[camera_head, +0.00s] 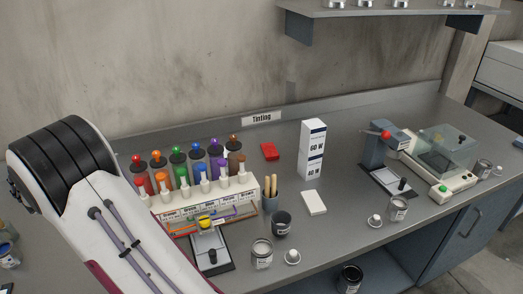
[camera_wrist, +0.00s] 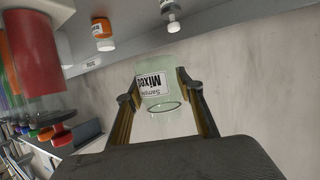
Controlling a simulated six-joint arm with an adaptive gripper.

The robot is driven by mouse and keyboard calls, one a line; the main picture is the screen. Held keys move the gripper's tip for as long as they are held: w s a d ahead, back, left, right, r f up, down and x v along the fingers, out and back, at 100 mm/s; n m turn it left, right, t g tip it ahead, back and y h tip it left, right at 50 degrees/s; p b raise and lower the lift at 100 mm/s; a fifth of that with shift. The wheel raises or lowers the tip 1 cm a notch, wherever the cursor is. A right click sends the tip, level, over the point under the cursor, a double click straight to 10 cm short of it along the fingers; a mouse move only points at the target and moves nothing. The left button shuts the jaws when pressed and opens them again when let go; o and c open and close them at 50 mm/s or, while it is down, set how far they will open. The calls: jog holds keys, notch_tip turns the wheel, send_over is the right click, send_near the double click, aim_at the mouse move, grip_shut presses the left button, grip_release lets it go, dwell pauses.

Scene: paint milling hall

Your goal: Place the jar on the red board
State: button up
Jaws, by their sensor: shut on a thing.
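The jar (camera_wrist: 156,72) is pale green and see-through, with a white label reading "Sample Mixed" that appears upside down in the wrist view. My gripper (camera_wrist: 158,91) is shut on it, one dark finger on each side. The grey wall fills much of the background behind the jar. In the head view neither the gripper nor the held jar can be made out. A small flat red piece, which looks like the red board (camera_head: 270,151), lies on the grey bench near the back wall, right of the colorant bottles. Its top looks bare.
Left of the red board stands a white rack (camera_head: 210,197) with several colored bottles.

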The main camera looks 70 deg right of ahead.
jog(key=s+d+r+n+t, duration=0.1)
jog(key=d+r, duration=0.2)
jog(key=d, duration=0.8)
jog(key=d+r, duration=0.2)
jog(key=d, duration=0.8)
jog(key=m+g, duration=0.1)
send_over(270, 149)
notch_tip(270, 149, down, 5)
jog(key=shift+a+f, duration=0.15)
jog(key=shift+f, duration=2.45)
jog(key=shift+f, duration=3.1)
